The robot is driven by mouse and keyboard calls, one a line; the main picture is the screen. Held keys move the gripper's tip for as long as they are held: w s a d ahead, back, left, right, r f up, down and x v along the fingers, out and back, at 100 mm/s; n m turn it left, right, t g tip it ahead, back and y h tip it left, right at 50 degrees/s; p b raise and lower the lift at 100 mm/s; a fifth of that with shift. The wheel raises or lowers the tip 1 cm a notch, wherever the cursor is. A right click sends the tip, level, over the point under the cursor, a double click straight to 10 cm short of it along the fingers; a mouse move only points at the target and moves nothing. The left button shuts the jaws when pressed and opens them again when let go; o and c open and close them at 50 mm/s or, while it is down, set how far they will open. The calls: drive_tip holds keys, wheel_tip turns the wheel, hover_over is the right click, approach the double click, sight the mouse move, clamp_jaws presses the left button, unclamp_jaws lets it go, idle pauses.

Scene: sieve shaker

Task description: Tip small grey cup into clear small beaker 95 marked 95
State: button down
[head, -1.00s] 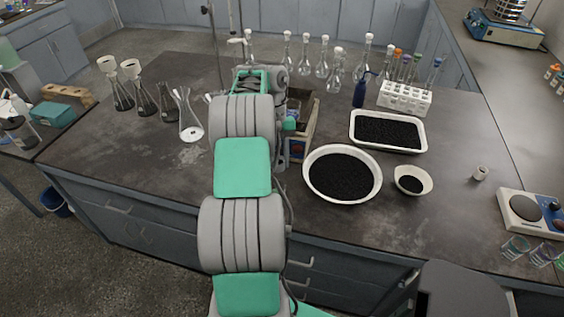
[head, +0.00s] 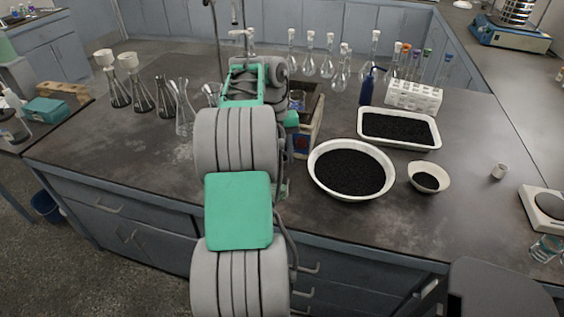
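Clear small beakers (head: 546,248) stand at the right edge of the view, partly cut off; no marking 95 can be read. Another clear glass vessel (head: 297,98) shows in the open box behind my arm; its marking cannot be read either. My arm reaches forward over the left-middle of the bench, far left of the cup. Its links hide my gripper, so whether it is open or holds anything does not show.
A wide white bowl (head: 319,184), a small bowl (head: 442,173) and a white tray (head: 437,139), all with black grains, lie right of my arm. The open box (head: 312,130) is close beside it. Flasks (head: 142,97) stand left. A scale (head: 544,212) is at right.

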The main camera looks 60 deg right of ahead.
sight(280, 167)
drive_tip(key=shift+f+b, duration=0.55)
drive_tip(key=shift+b, duration=0.4)
drive_tip(key=shift+h+b, duration=0.6)
drive_tip(key=shift+b, duration=0.35)
drive_tip(key=h+b, duration=0.1)
drive_tip(key=b, duration=0.3)
drive_tip(key=shift+a, duration=0.1)
drive_tip(key=h+b, duration=0.2)
drive_tip(key=b, duration=0.2)
drive_tip(key=shift+a+t+b, duration=0.1)
drive_tip(key=shift+t+b, duration=0.25)
drive_tip(key=shift+t, duration=0.05)
drive_tip(key=h+b, duration=0.1)
drive_tip(key=b, duration=0.2)
drive_tip(key=h+b, duration=0.2)
drive_tip(key=b, duration=0.2)
drive_tip(key=h+b, duration=0.2)
drive_tip(key=b, duration=0.1)
drive_tip(key=shift+a+f+m+t+b, duration=0.25)
drive_tip(key=shift+f+m+t+b, duration=0.05)
drive_tip(key=shift+t+b, duration=0.1)
drive_tip(key=shift+h+b, duration=0.4)
drive_tip(key=shift+b, duration=0.45)
